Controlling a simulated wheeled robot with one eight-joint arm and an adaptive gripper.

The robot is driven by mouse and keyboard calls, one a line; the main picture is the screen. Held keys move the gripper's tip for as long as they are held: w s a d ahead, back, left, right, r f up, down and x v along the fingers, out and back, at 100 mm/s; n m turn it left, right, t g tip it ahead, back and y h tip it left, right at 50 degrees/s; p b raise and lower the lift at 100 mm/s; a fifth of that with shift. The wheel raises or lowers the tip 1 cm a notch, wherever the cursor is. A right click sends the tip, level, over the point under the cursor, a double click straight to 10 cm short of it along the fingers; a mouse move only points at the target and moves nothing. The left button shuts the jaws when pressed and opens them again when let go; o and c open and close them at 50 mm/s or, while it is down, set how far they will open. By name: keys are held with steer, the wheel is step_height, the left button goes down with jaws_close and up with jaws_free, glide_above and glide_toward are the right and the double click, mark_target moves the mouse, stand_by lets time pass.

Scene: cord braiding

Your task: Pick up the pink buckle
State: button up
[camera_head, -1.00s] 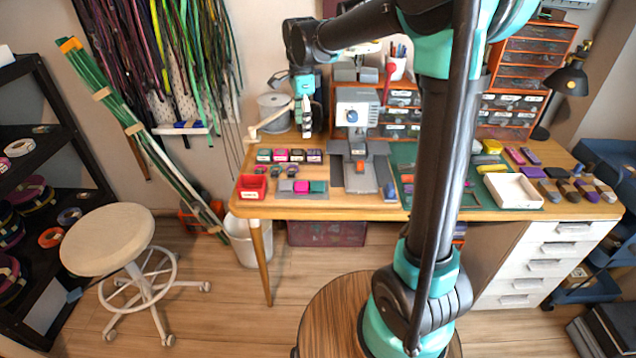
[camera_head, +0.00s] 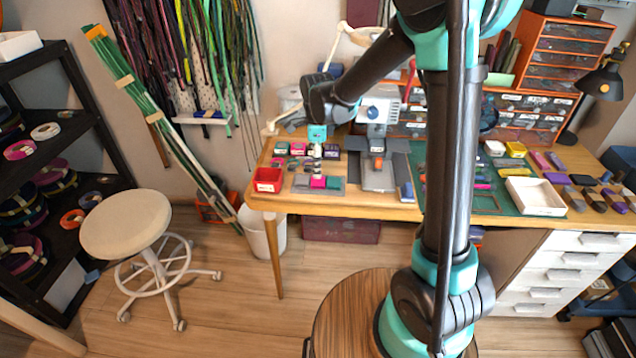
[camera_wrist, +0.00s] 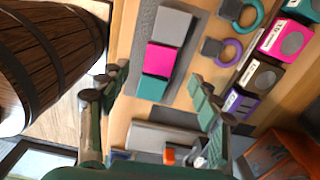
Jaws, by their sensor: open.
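A bright pink block, which looks like the pink buckle (camera_wrist: 160,57), lies on a grey strip between a grey block (camera_wrist: 172,25) and a teal block (camera_wrist: 152,88) in the wrist view. It also shows near the table's front left in the head view (camera_head: 318,182). My gripper (camera_wrist: 160,82) is open and empty in the wrist view, its fingers apart on either side of the strip's line. The exact height of the fingers above the table is unclear.
Small labelled boxes (camera_wrist: 262,78) and ring-shaped pieces (camera_wrist: 248,14) lie right of the strip in the wrist view. A red bin (camera_head: 268,180) stands left of the strip in the head view. A grey machine (camera_head: 378,165) stands to its right.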

mark_target(318, 181)
steer(key=shift+f, duration=3)
steer(key=c, duration=0.9)
